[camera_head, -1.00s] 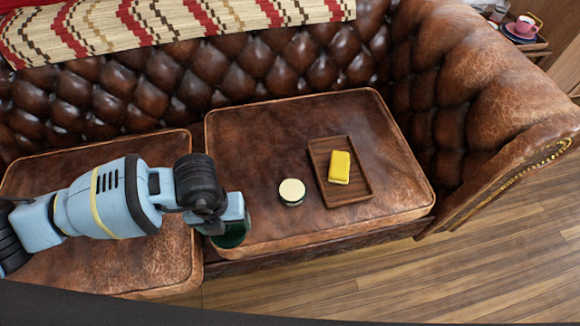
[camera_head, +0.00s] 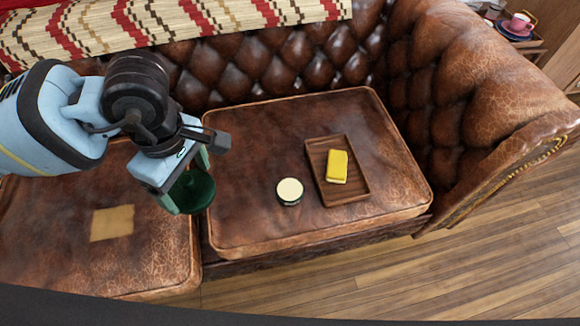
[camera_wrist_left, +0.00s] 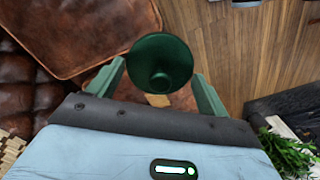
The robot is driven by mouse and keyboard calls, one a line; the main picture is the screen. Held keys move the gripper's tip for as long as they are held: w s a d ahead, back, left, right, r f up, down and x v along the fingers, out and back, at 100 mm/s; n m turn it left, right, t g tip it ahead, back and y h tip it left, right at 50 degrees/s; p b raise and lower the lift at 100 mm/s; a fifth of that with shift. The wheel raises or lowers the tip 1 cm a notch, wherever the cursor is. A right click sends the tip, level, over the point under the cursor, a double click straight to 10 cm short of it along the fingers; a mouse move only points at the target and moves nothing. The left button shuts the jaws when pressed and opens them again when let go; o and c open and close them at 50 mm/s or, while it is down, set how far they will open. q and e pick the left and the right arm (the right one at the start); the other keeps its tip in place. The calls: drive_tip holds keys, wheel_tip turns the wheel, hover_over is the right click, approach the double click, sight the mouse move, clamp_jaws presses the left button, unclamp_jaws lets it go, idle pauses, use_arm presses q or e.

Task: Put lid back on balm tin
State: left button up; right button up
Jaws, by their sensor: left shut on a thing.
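The dark green round lid (camera_head: 194,193) is held between the fingers of my left gripper (camera_head: 186,188), above the gap between the two seat cushions. In the left wrist view the lid (camera_wrist_left: 160,58) shows its round face, with the green fingers on either side. The open balm tin (camera_head: 290,191), dark green with a cream top, stands upright on the right cushion, to the right of the gripper and apart from it. My right gripper is not in view.
A wooden tray (camera_head: 355,192) with a yellow bar (camera_head: 337,166) lies right of the tin on the right cushion (camera_head: 262,140). A tan square patch (camera_head: 112,223) lies on the left cushion. The tufted sofa back and arm rise behind and to the right.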

sight(176, 200)
use_arm(q)
drive_tip(key=s+a+r+m, duration=0.2)
drive_tip(key=r+m, duration=0.6)
drive_tip(key=m, duration=0.6)
drive_tip(key=shift+s+a+r, duration=0.25)
drive_tip(key=shift+s+r, duration=0.15)
drive_tip(key=shift+s, duration=0.15)
